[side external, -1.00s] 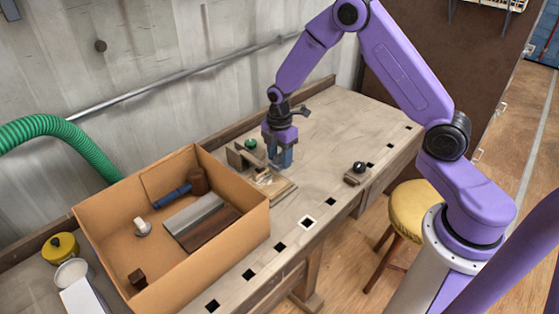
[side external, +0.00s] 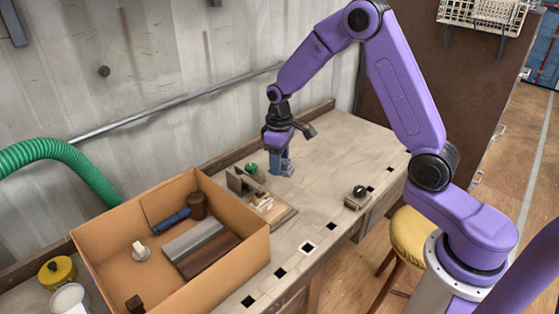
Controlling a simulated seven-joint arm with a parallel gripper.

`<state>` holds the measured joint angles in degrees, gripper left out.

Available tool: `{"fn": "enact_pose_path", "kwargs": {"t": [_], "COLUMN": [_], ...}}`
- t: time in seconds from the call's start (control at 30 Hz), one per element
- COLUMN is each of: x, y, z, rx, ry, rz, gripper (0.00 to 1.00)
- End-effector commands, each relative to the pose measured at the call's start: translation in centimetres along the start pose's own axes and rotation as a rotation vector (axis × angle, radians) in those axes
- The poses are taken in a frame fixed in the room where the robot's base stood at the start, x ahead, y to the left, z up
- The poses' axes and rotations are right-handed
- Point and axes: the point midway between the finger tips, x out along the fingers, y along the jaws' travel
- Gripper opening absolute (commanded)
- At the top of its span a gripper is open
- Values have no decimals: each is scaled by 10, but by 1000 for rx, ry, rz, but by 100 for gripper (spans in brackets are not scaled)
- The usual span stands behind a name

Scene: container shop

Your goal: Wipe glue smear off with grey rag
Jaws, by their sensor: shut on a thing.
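A pale glue smear (side external: 265,204) shows on a flat wooden board (side external: 284,217) on the workbench, just right of the cardboard box. My gripper (side external: 281,172) points down, low over the bench, behind and slightly right of the board. It is shut on a small grey-blue thing, which looks like the grey rag (side external: 288,166); the fingers hide much of it. I cannot tell whether the rag touches the bench.
A cardboard box (side external: 262,243) holds a blue-handled mallet (side external: 197,207), a grey block and brown blocks. An upright wooden piece (side external: 240,184) and a green-topped item (side external: 252,168) stand beside the board. A black-knobbed block (side external: 358,197) sits at right. The bench's back right is clear.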

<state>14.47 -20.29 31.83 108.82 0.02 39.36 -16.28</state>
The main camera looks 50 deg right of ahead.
Motion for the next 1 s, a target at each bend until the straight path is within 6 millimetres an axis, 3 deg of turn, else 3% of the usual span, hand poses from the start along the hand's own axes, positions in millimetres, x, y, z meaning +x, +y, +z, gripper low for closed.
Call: {"fn": "enact_pose_path", "kwargs": {"t": [0.27,0.43,1.0], "x": [5,39,78], "y": [-2,-2,-1], "z": [2,2,2], "rx": [398,388,386], "ry": [-4,-5,-2], "rz": [-1,-1,0], "gripper": [24,24,24]}}
